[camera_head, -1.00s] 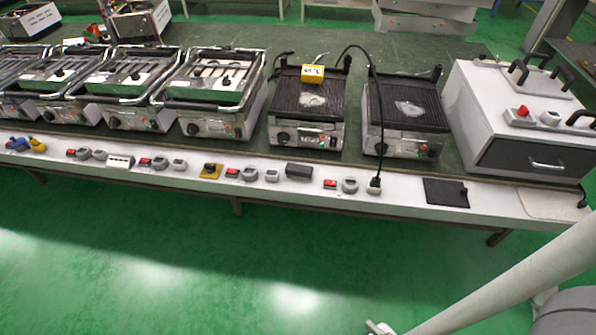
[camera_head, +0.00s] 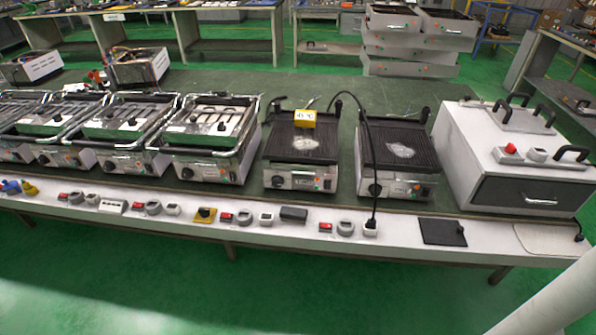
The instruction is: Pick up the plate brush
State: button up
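I cannot make out a plate brush for certain in the head view. Two ribbed black grill plates stand on the bench: the left grill (camera_head: 283,146) with a yellow display block (camera_head: 305,118) on it, and the right grill (camera_head: 420,150). Each has a pale patch on its plate. A small thin item (camera_head: 312,102) shows at the back of the left grill, too small to identify. My gripper is out of view; only a pale link of my arm shows at the lower right.
The green bench (camera_head: 230,84) has a white front ledge (camera_head: 275,231) with several switches and sockets. A black cable (camera_head: 369,140) arches down to a plug on the ledge. A large white box (camera_head: 470,135) with a dark drawer stands right. Green floor in front is clear.

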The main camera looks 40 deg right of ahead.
aim_at(297, 214)
jog(key=i+l, duration=0.2)
jog(key=l, duration=0.15)
jog(key=i+l+u, duration=0.15)
jog(key=l, duration=0.2)
jog(key=i+l, duration=0.25)
jog(key=l, duration=0.15)
jog(key=i+l+u, duration=0.1)
jog(key=l, duration=0.25)
jog(key=i, duration=0.1)
